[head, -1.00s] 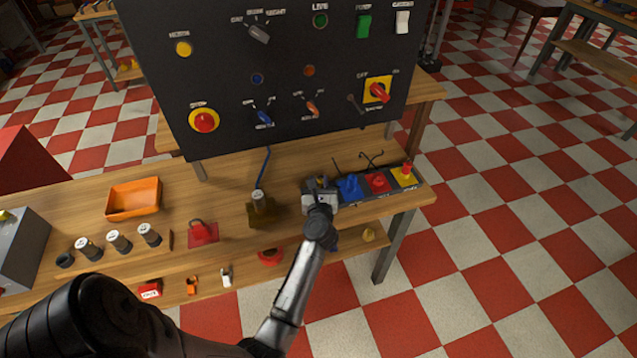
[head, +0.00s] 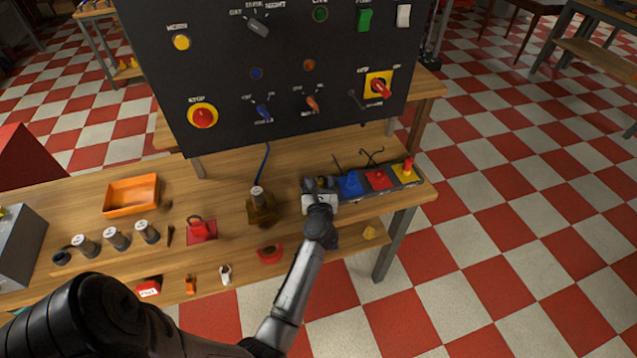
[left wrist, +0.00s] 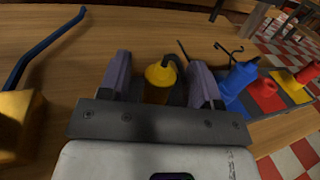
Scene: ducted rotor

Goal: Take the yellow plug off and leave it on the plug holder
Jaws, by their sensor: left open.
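A yellow plug (left wrist: 160,80) with a dark bent lead at its top stands between the two fingers of my left gripper (left wrist: 160,78) in the left wrist view. The fingers are open, one on each side of it; I cannot tell whether they touch it. In the head view my left gripper (head: 319,186) is at the left end of a dark strip (head: 362,190) and mostly hides this plug. The strip carries a blue piece (head: 349,184), a red piece (head: 377,180) and a yellow piece with a red top (head: 404,173). I cannot tell which part is the plug holder. My right gripper is out of view.
A brass-coloured block (head: 262,208) with a blue cable stands left of the gripper. A black control panel (head: 285,90) rises behind. An orange tray (head: 131,195), a red padlock (head: 200,229) and several grey cylinders lie further left. The bench's right edge is near the strip.

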